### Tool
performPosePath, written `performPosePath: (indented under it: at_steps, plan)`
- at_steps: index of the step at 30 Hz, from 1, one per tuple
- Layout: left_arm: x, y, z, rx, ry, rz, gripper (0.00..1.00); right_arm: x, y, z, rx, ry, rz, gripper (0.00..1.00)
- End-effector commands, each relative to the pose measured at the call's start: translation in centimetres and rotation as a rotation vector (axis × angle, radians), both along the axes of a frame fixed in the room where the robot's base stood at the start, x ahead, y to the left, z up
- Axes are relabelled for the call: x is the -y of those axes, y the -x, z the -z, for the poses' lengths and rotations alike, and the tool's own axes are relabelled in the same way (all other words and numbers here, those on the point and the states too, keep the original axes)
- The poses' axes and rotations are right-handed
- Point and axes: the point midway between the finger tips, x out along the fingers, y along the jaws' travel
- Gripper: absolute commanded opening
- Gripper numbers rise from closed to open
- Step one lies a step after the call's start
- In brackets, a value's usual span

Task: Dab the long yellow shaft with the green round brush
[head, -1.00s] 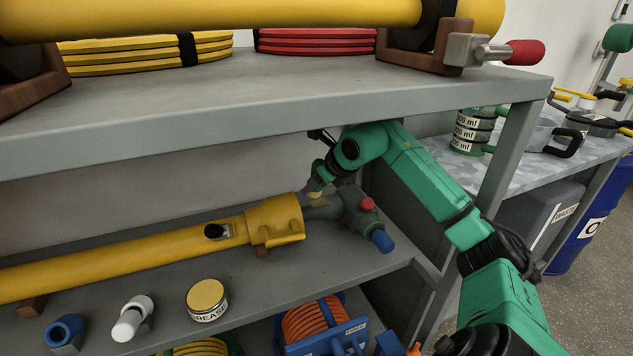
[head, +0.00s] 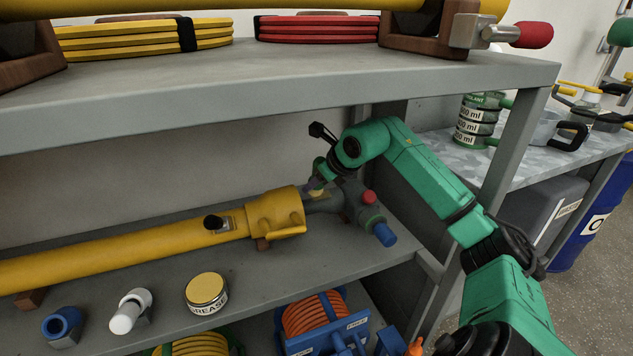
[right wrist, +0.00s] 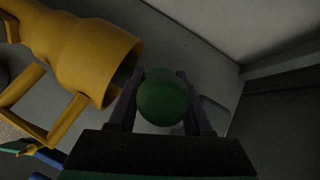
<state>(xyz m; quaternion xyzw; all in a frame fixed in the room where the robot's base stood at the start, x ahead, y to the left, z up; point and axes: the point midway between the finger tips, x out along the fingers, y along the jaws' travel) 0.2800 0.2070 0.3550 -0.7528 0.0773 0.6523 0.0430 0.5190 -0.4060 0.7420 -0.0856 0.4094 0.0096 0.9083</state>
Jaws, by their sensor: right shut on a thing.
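A long yellow shaft (head: 120,250) lies along the lower shelf, its wider collar end at the right. My right gripper (head: 313,184) is just behind and above that collar, close to the grey joint. In the right wrist view the gripper (right wrist: 164,110) is shut on a green rounded thing (right wrist: 165,98), which looks like the green round brush. The collar's open end (right wrist: 122,62) is just left of the fingers there. I cannot tell whether the brush touches the shaft; its bristles are not clearly visible. My left gripper is not in view.
A grease tin (head: 206,290), a white fitting (head: 131,310) and a blue fitting (head: 63,325) stand in front of the shaft. A shelf post (head: 500,165) is right of my forearm.

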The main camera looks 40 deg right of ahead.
Motion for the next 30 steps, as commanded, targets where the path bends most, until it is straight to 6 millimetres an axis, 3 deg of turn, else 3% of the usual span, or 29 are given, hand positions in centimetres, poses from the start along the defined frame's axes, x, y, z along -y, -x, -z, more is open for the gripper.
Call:
performPosePath:
  at_steps: [17, 30]
  plan:
    - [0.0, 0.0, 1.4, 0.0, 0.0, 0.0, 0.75, 0.8, 0.3, 0.5, 0.0, 0.0, 0.001, 0.0]
    - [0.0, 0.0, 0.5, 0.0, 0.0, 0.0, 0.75, 0.1, 0.0, 0.1, 0.002, 0.001, 0.0, 0.0]
